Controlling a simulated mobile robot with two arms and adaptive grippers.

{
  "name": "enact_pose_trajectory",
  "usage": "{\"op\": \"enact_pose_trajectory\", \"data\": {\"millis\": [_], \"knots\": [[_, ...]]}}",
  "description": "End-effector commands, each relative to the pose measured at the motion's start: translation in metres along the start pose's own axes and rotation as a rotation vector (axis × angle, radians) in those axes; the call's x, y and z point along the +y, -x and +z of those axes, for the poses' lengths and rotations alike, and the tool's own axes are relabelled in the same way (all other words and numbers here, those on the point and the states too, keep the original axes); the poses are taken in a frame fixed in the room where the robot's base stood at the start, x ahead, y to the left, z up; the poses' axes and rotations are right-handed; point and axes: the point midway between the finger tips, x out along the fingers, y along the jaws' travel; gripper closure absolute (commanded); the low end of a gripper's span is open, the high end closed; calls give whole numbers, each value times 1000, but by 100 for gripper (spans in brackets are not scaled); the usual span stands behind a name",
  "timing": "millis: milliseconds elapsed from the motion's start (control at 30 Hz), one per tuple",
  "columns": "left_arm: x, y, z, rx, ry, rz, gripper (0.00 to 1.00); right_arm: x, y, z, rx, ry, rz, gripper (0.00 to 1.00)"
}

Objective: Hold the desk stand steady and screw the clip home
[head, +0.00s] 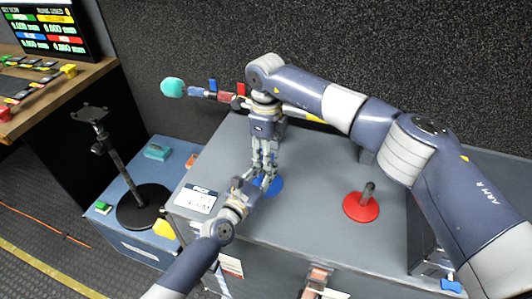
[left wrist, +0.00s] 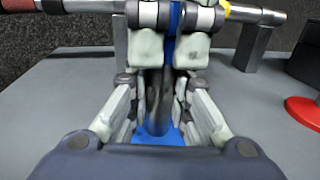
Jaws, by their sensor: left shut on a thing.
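The blue desk stand (head: 275,187) stands upright on the grey case top. Its blue base (left wrist: 150,137) and dark post (left wrist: 157,105) show in the left wrist view. My left gripper (head: 258,187) reaches in low from the front and is shut on the post, its fingers (left wrist: 160,92) on either side. My right gripper (head: 265,172) points down from above over the same post. Its pads (left wrist: 170,50) close from both sides on a blue piece (left wrist: 171,22), which looks like the clip, at the post's top. The clip's seating and thread are hidden.
A red desk stand (head: 362,207) stands to the right on the case. Behind the grippers, a teal-topped microphone (head: 173,88) and other coloured handles lie across a raised rack. A label card (head: 196,199) lies at left. A black round-based stand (head: 143,207) stands lower left.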

Motion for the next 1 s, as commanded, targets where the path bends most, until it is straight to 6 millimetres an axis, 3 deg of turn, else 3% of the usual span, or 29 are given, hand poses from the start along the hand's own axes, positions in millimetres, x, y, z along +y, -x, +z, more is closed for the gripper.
{"op": "enact_pose_trajectory", "data": {"millis": [100,467,567,1000], "knots": [[0,0,0,0,0,0,100,0,0,0,0,-1,0,47],[0,0,0,0,0,0,100,0,4,0,-1,1,-1,47],[0,0,0,0,0,0,100,-1,16,0,-2,1,-2,47],[0,0,0,0,0,0,100,-1,102,0,-1,-1,-3,47]]}}
